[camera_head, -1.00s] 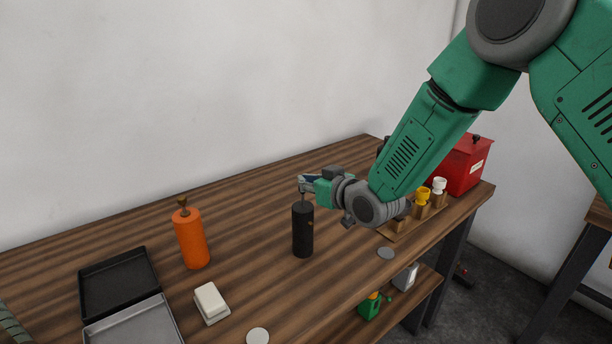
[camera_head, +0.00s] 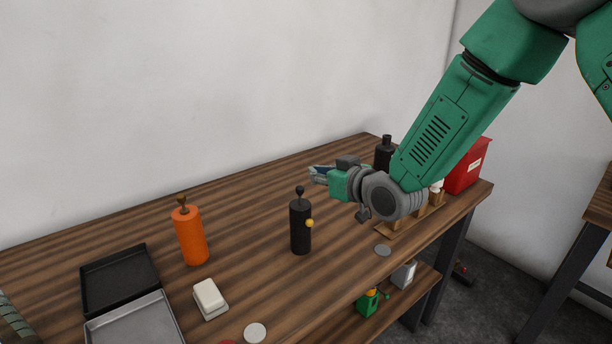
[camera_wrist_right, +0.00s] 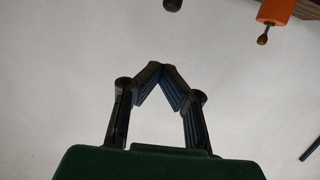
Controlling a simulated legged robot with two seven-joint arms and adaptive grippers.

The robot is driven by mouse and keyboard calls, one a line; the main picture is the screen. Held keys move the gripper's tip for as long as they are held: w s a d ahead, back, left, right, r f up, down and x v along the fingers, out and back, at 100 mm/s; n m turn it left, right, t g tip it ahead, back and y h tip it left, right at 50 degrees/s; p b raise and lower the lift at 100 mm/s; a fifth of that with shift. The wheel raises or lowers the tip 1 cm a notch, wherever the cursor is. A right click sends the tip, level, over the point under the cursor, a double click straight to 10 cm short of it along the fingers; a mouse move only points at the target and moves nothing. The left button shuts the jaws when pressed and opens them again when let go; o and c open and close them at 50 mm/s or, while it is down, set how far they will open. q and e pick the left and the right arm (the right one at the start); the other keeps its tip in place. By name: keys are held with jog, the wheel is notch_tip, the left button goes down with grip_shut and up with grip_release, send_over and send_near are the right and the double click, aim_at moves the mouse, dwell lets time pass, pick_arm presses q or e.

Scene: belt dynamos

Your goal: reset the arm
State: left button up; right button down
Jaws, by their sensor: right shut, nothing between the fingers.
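My right gripper (camera_head: 317,174) is above the table, up and to the right of the black cylinder (camera_head: 300,228), and apart from it. In the right wrist view its fingertips (camera_wrist_right: 162,76) meet in a peak with nothing between them.
A black tray (camera_head: 120,281) and a grey tray (camera_head: 138,322) lie at the left, near a white block (camera_head: 209,298). A dark bottle (camera_head: 384,155), a wooden rack (camera_head: 403,224) and a red box (camera_head: 468,166) stand at the right. The table's back middle is clear.

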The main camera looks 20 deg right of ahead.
jog(key=s+d+f+m+g+h+b, duration=0.1)
jog(key=s+f+g+b, duration=0.2)
jog(key=s+f, duration=0.8)
jog(key=s+d+f+m+g+h+b, duration=0.1)
jog(key=s+d+f+g+h+b, duration=0.15)
jog(key=s+f, duration=0.85)
jog(key=s+d+f+m+g+h+b, duration=0.1)
jog(key=s+d+f+g+b, duration=0.2)
jog(key=s+f, duration=1.7)
jog(key=f+g+b, duration=0.1)
jog(key=g+b, duration=0.1)
jog(key=g, duration=0.3)
jog(key=shift+s+f+h+b, duration=0.25)
jog(key=shift+s+h+b, duration=0.05)
jog(key=shift+h, duration=0.05)
jog(key=shift+w, duration=0.15)
